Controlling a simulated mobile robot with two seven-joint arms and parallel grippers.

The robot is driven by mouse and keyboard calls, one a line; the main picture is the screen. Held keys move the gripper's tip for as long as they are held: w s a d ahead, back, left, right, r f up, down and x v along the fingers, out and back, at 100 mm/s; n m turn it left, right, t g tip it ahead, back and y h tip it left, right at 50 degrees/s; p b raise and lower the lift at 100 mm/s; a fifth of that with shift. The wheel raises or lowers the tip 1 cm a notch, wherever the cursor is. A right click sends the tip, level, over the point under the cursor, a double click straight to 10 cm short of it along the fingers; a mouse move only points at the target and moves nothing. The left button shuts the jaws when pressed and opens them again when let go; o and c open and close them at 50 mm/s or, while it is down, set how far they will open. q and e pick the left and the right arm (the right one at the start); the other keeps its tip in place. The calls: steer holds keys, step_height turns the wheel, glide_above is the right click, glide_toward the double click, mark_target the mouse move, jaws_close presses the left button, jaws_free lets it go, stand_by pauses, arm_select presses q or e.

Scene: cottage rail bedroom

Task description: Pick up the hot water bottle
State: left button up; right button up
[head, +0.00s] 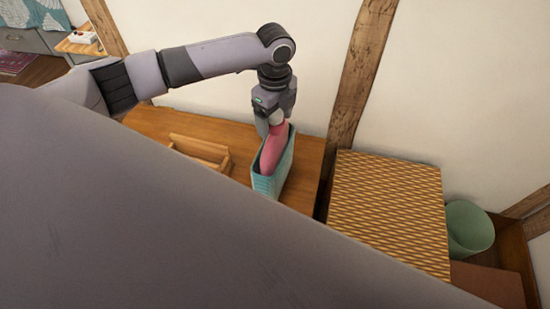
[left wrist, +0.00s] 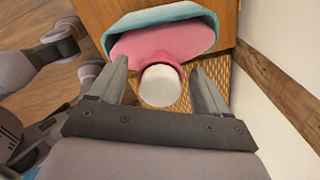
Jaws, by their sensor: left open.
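The pink hot water bottle (head: 272,148) stands in a teal, open-topped holder (head: 283,178) on a wooden surface. In the left wrist view the bottle's pink body (left wrist: 150,45) shows with its white cap (left wrist: 160,86) toward the camera. The teal rim (left wrist: 165,13) curves around the pink body. My left gripper (head: 274,128) is directly above the bottle, pointing down. In the left wrist view its open fingers (left wrist: 160,88) lie on either side of the white cap, with a gap on each side. My right gripper is not in view.
A wooden tray (head: 200,152) sits left of the holder on the wooden top (head: 240,140). A yellow lattice-patterned box or cabinet (head: 388,205) stands to the right, with a green bin (head: 468,228) beyond it. The wall with timber posts (head: 362,65) is close behind.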

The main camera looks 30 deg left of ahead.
arm_select(q)
steer(key=shift+f, duration=0.15)
steer(key=shift+c, duration=0.2)
jaws_close()
